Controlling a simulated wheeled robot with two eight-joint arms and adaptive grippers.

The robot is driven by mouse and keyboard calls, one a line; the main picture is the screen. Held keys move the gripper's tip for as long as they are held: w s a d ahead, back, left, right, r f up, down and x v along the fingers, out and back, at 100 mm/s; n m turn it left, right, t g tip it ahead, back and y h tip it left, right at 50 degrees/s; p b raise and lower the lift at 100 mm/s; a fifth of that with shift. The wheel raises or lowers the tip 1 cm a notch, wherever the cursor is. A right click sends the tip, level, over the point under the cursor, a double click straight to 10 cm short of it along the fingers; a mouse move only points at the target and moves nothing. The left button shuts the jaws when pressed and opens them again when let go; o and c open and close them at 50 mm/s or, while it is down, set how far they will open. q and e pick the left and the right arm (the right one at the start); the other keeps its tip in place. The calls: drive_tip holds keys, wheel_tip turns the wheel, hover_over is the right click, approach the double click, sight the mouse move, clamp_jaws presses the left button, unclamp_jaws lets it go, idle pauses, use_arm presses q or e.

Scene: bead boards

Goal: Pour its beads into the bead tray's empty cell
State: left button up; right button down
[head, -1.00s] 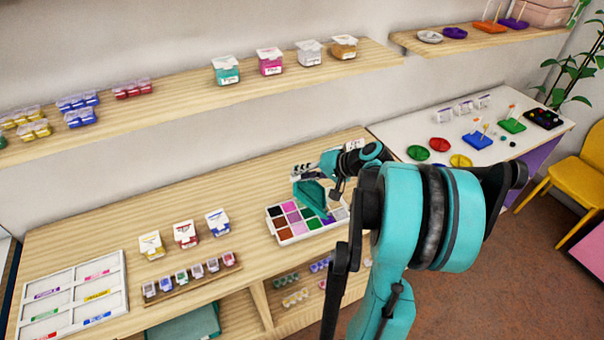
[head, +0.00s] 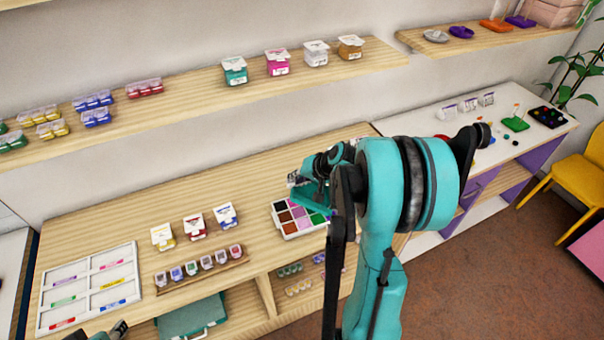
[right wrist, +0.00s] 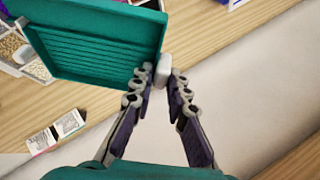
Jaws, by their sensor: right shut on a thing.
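The white bead tray (head: 291,236) lies on the wooden bench, with cells of black, pink, brown, purple and green; my arm hides its right part. My right gripper (right wrist: 166,82) is shut on the pale handle (right wrist: 164,70) of a teal grooved board (right wrist: 95,45). The board also shows in the head view (head: 313,194), held beside and above the tray's back edge. The board's visible face is tilted, and I see no beads on it. My left gripper (head: 105,333) is cut off at the bottom left corner of the head view.
Three labelled boxes (head: 195,227) and a wooden rack of small jars (head: 200,268) stand left of the tray. A white sorting frame (head: 88,288) lies farther left. A shelf (head: 200,82) with bead boxes runs above. The bench behind the tray is largely clear.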

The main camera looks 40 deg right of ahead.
drive_tip(key=w+a+f+n+g+h+p, duration=0.1)
drive_tip(key=w+a+f+g+h, duration=0.1)
drive_tip(key=w+a+g+h, duration=0.1)
drive_tip(key=shift+w+a+f+g+h, duration=0.4)
drive_tip(key=shift+a+h, duration=0.2)
drive_tip(key=shift+a, duration=0.4)
idle(0.4)
